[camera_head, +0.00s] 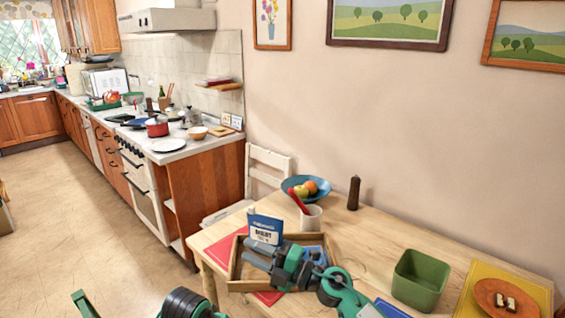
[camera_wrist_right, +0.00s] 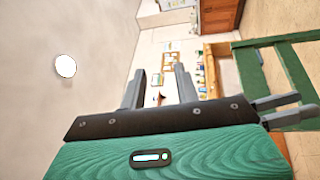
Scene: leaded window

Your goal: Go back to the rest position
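My right gripper (camera_head: 257,258) reaches left over the wooden tray on the table, near a blue and white box (camera_head: 265,229). In the right wrist view its two grey fingers (camera_wrist_right: 158,88) stand apart with nothing held between them. A dark and green part of my left arm (camera_head: 187,303) shows at the bottom edge of the head view; its gripper is not visible there. Two grey prongs (camera_wrist_right: 282,108) at the right of the wrist view may be my left gripper's fingers, but I cannot tell how they are set.
The wooden tray (camera_head: 234,268) sits on a red mat (camera_head: 222,250). A white cup (camera_head: 311,218), fruit bowl (camera_head: 305,190), dark mill (camera_head: 354,192) and green bin (camera_head: 419,280) stand on the table. A white chair (camera_head: 268,165) stands behind. Floor at left is mostly clear.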

